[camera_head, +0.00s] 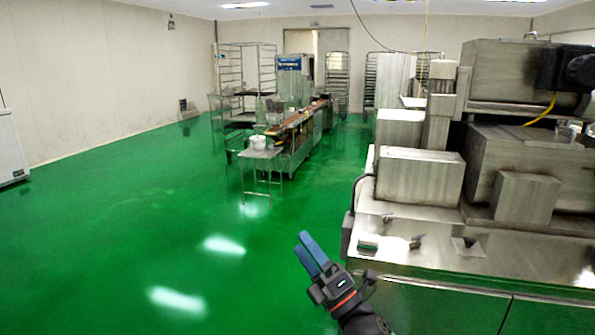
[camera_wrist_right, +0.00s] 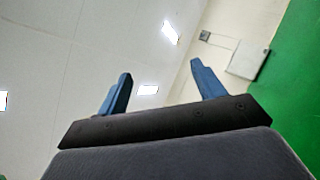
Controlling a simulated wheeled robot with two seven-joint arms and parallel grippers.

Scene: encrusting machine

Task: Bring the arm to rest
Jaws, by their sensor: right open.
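My right gripper (camera_head: 312,252) is raised in front of the steel machine's left edge, over the green floor in the head view. Its two blue fingers point up and to the left. In the right wrist view the gripper's fingers (camera_wrist_right: 163,85) stand apart with nothing between them. Behind them are the ceiling lights, the pale wall and a strip of green floor. My left gripper does not show in either view.
A large steel encrusting machine (camera_head: 420,178) with a flat steel top (camera_head: 510,262) fills the right side. A conveyor line (camera_head: 298,125) with a small table (camera_head: 262,153) stands farther back. A white cabinet (camera_head: 12,148) is at the left edge. The green floor (camera_head: 130,230) between is clear.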

